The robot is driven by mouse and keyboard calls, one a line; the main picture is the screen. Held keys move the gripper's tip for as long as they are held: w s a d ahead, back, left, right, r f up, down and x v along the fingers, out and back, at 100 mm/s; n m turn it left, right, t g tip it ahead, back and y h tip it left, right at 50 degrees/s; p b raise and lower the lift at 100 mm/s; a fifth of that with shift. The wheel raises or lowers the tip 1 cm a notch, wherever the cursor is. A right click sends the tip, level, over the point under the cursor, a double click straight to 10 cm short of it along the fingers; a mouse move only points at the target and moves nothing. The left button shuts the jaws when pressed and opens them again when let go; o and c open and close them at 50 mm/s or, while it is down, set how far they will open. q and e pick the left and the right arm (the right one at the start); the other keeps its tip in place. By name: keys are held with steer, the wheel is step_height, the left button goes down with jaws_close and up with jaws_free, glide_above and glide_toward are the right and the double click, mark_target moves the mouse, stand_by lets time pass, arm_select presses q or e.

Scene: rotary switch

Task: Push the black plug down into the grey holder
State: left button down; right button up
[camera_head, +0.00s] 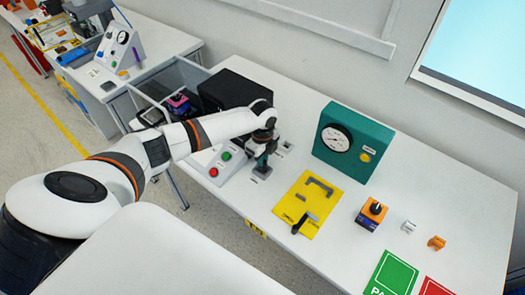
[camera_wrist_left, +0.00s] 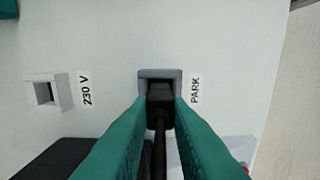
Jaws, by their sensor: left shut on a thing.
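My left gripper (camera_head: 262,161) is over the white table, directly above the grey holder (camera_head: 261,173). In the left wrist view its two teal fingers (camera_wrist_left: 160,125) are shut on the black plug (camera_wrist_left: 160,100), with the black cable running back between them. The plug's front end is at the mouth of the grey holder (camera_wrist_left: 146,75), which is beside a "PARK" label. The plug lines up with the opening; how deep it sits I cannot tell. My right gripper is not in view.
A light socket (camera_wrist_left: 60,92) labelled "230 V" is left of the holder in the wrist view. A panel with red and green buttons (camera_head: 216,165), a black box (camera_head: 233,88), a teal gauge box (camera_head: 370,143) and a yellow plate (camera_head: 296,194) stand nearby.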

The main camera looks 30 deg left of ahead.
arm_select(q)
steer(key=shift+f+b, duration=0.4)
steer(key=shift+f, duration=0.4)
steer(key=c, duration=1.3)
jaws_free()
steer(key=shift+o, duration=0.2)
step_height(320, 180, up, 12)
steer(key=b, duration=0.1)
